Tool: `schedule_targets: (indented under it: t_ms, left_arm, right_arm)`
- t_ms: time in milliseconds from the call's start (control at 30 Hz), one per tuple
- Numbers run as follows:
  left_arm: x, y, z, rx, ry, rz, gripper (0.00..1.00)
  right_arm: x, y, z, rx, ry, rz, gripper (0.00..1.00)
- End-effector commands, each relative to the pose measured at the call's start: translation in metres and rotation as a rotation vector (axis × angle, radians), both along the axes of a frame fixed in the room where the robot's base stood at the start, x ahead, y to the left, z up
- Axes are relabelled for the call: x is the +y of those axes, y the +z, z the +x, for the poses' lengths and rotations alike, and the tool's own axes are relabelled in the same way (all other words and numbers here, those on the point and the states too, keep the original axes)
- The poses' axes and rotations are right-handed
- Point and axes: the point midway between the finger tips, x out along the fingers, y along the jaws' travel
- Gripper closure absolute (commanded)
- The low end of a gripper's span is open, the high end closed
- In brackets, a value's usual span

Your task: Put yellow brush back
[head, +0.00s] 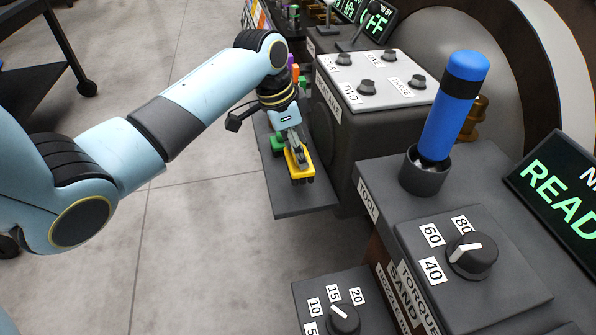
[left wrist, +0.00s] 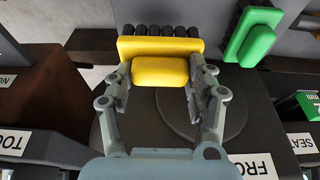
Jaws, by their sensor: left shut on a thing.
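The yellow brush (head: 299,165) is in the jaws of my left gripper (head: 291,140), over the dark grey side shelf (head: 304,198). In the left wrist view the yellow brush (left wrist: 160,46) lies between the two fingers of my left gripper (left wrist: 160,75), which are shut on its block-shaped grip. Its black bristles point away from the gripper. I cannot tell whether the bristles touch the shelf. A green brush (head: 278,143) is beside it, and also shows in the left wrist view (left wrist: 257,46). My right gripper is not in view.
A grey box with several knobs (head: 378,80) stands right of the shelf. A blue-handled tool (head: 452,105) stands in a dark cup (head: 424,176) on the console. Dial panels (head: 475,255) fill the lower right. Open floor (head: 200,230) lies left of the shelf.

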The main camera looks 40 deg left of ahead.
Motion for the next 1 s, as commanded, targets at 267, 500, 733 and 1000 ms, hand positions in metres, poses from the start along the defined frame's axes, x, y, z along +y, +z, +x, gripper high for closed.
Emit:
schedule_targets:
  t_ms: [267, 500, 733, 1000]
  left_arm:
    - [0.0, -0.045, -0.001, 0.003, 0.0, 0.0, 0.91]
    - [0.0, -0.05, 0.0, -0.003, 0.0, 0.0, 0.91]
    - [0.0, -0.053, 0.0, -0.001, -0.001, 0.001, 0.39]
    - [0.0, -0.052, 0.0, -0.001, -0.001, 0.001, 0.21]
  right_arm:
    - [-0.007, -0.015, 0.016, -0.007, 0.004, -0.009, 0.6]
    - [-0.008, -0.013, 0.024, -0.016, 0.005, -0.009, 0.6]
    - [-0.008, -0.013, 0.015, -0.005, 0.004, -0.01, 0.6]
    - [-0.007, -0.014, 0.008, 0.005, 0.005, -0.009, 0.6]
